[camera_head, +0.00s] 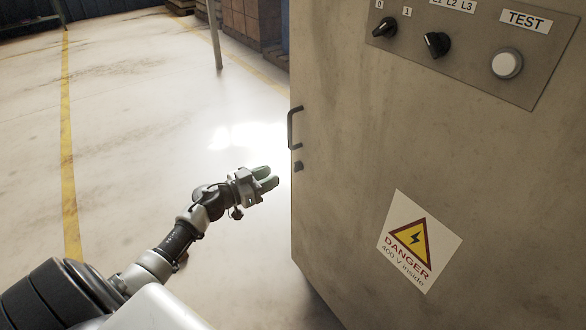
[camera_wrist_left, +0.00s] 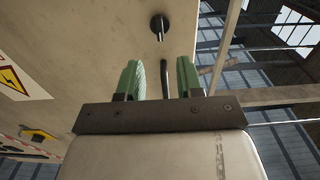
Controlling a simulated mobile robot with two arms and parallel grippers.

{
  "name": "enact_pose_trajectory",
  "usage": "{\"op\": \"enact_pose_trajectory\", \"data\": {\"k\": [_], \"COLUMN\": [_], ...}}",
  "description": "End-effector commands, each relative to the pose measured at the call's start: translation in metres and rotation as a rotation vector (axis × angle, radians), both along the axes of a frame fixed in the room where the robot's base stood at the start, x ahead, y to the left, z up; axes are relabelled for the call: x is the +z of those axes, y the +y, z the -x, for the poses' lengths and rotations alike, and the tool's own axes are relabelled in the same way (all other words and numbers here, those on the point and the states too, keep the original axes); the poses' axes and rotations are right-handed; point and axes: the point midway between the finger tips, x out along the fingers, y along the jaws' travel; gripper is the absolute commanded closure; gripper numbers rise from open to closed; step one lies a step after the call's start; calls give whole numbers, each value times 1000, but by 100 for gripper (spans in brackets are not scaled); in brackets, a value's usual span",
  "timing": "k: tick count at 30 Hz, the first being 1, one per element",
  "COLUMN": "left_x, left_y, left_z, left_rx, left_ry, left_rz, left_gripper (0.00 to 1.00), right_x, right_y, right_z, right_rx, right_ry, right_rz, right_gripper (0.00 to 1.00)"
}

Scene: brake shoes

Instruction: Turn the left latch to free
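The cabinet (camera_head: 345,150) has a dark bar handle (camera_head: 292,128) on its left edge, with a small dark fitting (camera_head: 299,166) just below. I cannot tell for sure whether this fitting is the left latch. In the left wrist view, a black round piece with a short lever (camera_wrist_left: 158,26) sits on the panel beyond my fingers, apart from them. A dark bar (camera_wrist_left: 164,73) shows between the fingers. My left gripper (camera_head: 267,178), also in the left wrist view (camera_wrist_left: 160,78), is open and empty, left of the cabinet edge. My right gripper is out of view.
A control panel (camera_head: 470,75) with two black knobs and a white button (camera_head: 506,63) is at the top right. A danger sign (camera_head: 419,240) is on the cabinet face. The floor (camera_head: 130,130) left of the cabinet is clear. A post (camera_head: 214,35) and stacked boxes (camera_head: 252,22) stand behind.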

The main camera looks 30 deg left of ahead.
Motion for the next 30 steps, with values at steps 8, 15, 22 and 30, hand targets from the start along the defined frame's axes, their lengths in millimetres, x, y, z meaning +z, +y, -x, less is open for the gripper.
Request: {"op": "enact_pose_trajectory", "data": {"k": [8, 15, 22, 30], "left_x": [-2, -1, -1, -1], "left_y": [-20, -28, -29, -29], "left_z": [-48, -68, -70, -70], "left_rx": [0, 1, 1, 1], "left_ry": [-1, 0, 2, 2], "left_rz": [3, 2, 1, 1], "left_gripper": [64, 64, 64, 91], "right_x": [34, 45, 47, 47], "right_y": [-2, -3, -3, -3], "right_z": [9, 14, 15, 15], "right_rx": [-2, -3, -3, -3], "right_ry": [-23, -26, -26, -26], "right_rz": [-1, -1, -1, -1], "right_gripper": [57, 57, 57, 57]}}
